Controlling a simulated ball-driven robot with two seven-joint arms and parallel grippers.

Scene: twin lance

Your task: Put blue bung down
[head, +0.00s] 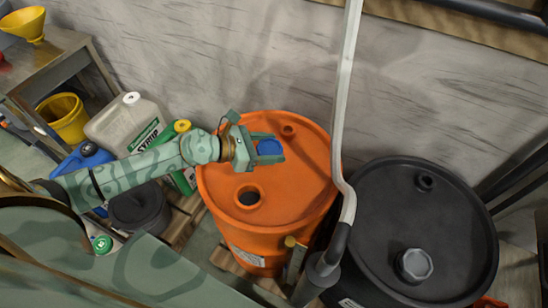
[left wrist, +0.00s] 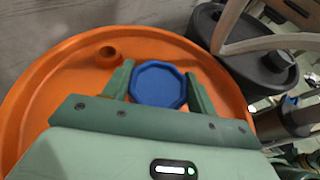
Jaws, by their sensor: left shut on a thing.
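The blue bung (head: 269,147) is an eight-sided cap held between the fingers of my left gripper (head: 266,150). In the left wrist view the bung (left wrist: 159,84) sits between the two green fingers of the left gripper (left wrist: 159,88). Beneath it is the orange drum (head: 290,195), whose top also fills much of the left wrist view (left wrist: 50,90). I cannot tell whether the bung touches the drum top. My right gripper is not in view.
A black drum (head: 400,225) with a grey bung (head: 413,265) stands at the right. A pale pipe (head: 346,100) rises between the drums. Jerrycans, including a syrup one (head: 125,122), and a yellow bucket (head: 66,118) are at the left. The front of the orange drum top is clear.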

